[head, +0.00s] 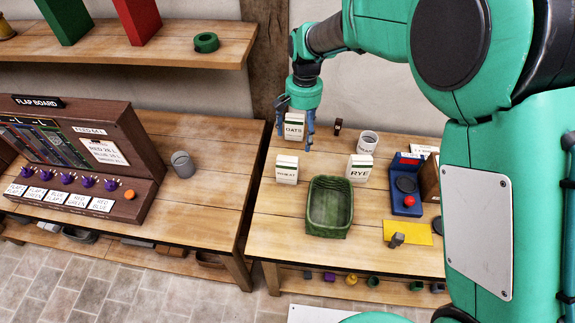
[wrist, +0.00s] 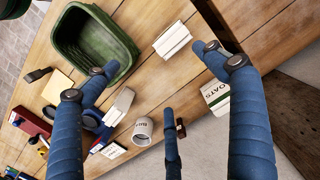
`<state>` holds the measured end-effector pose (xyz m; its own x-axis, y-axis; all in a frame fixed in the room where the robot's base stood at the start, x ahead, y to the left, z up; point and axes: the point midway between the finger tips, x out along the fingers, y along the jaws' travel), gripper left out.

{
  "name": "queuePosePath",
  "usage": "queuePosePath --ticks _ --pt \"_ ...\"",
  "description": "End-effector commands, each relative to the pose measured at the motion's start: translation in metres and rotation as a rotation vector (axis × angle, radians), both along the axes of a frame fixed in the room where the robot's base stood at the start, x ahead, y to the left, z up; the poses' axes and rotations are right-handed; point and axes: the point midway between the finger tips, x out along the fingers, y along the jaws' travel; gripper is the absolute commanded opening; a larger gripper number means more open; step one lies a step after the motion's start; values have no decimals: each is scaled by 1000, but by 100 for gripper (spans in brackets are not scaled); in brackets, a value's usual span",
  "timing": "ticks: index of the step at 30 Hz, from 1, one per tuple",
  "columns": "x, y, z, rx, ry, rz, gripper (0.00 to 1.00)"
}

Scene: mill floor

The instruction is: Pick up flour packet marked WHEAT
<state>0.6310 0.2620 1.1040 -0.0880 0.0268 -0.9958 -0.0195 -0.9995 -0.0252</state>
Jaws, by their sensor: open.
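The white flour packet marked WHEAT (head: 287,174) stands on the right-hand table in the head view, left of the green basket; its small lettering is just readable. In the wrist view, a pale packet (wrist: 172,40) beside the basket matches its place, with no label showing. My gripper (head: 297,118) is open and empty, above the back of the table near the OATS packet (head: 294,132), which it partly covers in the head view. The blue fingers (wrist: 165,82) are spread wide in the wrist view, apart from the WHEAT packet.
The RYE packet (head: 358,174) stands right of WHEAT, behind the green basket (head: 329,229). A pale mug (head: 368,143), a blue scale (head: 407,203) and a yellow sheet (head: 420,233) are farther right. A flap board (head: 130,150) and grey cup (head: 183,166) stand on the left table.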

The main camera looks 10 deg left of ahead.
Motion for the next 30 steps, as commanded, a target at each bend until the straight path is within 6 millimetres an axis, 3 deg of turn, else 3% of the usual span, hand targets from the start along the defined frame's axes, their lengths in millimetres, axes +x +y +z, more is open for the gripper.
queuePosePath --ticks 3,9,23,30 --pt "6 20 -22 -12 32 0 84" --pt "9 36 -43 -22 59 -1 84" --pt "9 38 -48 -24 63 -2 84" --pt "6 38 -67 -25 65 -2 84"
